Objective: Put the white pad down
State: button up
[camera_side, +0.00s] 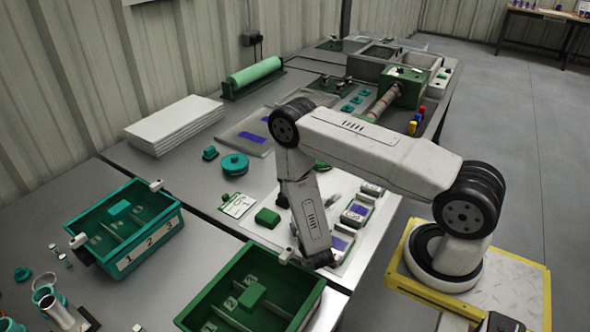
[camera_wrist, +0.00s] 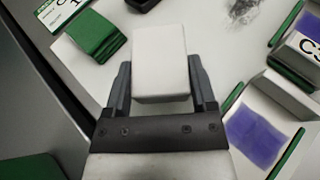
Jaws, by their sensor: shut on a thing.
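The white pad (camera_wrist: 160,62) is a plain white block between the two dark fingers of my gripper (camera_wrist: 159,78) in the wrist view. My gripper is shut on its sides, and the pad's far end sticks out past the fingertips. In the side view, my arm reaches down over the pale worktop (camera_side: 230,180), and the link hides most of my gripper and the pad. I cannot tell whether the pad touches the surface below.
A green block (camera_side: 267,217) and a marked card (camera_side: 238,204) lie left of my gripper; the block also shows in the wrist view (camera_wrist: 97,38). Trays with purple pads (camera_side: 340,246) stand to the right. A green divided bin (camera_side: 312,306) is in front, another (camera_side: 172,222) at left.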

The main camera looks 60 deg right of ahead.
jog(key=shift+f, duration=0.35)
jog(key=o, duration=1.1)
jog(key=shift+r, duration=0.1)
jog(key=shift+a+r, duration=0.1)
jog(key=shift+r, duration=0.5)
jog(key=shift+v, duration=3.65)
